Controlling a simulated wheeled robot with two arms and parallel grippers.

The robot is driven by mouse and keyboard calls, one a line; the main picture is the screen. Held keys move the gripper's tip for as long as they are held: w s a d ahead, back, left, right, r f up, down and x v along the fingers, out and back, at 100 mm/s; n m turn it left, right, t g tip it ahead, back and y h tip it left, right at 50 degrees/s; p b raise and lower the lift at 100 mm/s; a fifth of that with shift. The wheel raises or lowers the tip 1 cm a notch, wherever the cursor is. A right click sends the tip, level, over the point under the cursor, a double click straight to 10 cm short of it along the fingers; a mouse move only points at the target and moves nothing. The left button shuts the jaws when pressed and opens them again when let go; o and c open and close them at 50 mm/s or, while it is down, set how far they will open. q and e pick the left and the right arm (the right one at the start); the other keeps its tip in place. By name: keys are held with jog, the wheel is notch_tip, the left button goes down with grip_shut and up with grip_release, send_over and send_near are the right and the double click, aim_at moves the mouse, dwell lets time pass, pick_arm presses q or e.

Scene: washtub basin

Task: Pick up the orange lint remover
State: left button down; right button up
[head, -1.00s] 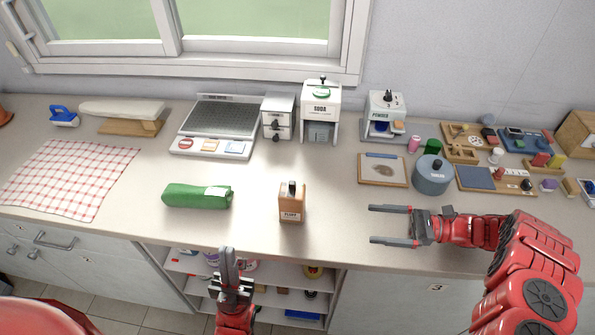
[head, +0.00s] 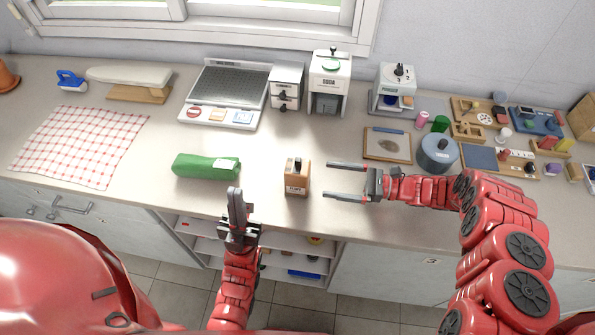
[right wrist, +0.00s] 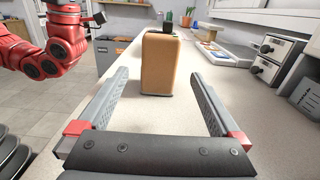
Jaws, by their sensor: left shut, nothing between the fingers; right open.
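The orange lint remover (head: 297,180) is an upright orange-tan block with a black top and a small label on its front. It stands on the counter near the front edge. My right gripper (head: 328,180) is open and low over the counter, just right of the block, fingers pointing at it with a small gap. In the right wrist view the block (right wrist: 160,66) is centred ahead, in line with the space between the fingers. My left gripper (head: 236,192) is shut and empty, near the counter's front edge, left of the block.
A green wrapped bundle (head: 206,166) lies left of the block. A soda dispenser (head: 328,82) and a grey-topped machine (head: 226,90) stand behind. A framed board (head: 387,144) and a blue-grey pot (head: 436,154) are to the right. Open shelves (head: 285,255) sit below the counter.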

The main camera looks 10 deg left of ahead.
aim_at(298, 177)
jog(key=shift+a+r, duration=0.1)
jog(key=shift+a, duration=0.15)
jog(key=a+p, duration=0.3)
jog(key=a, duration=0.1)
jog(key=shift+a+r, duration=0.1)
jog(key=shift+a, duration=0.3)
jog(key=c, duration=1.3)
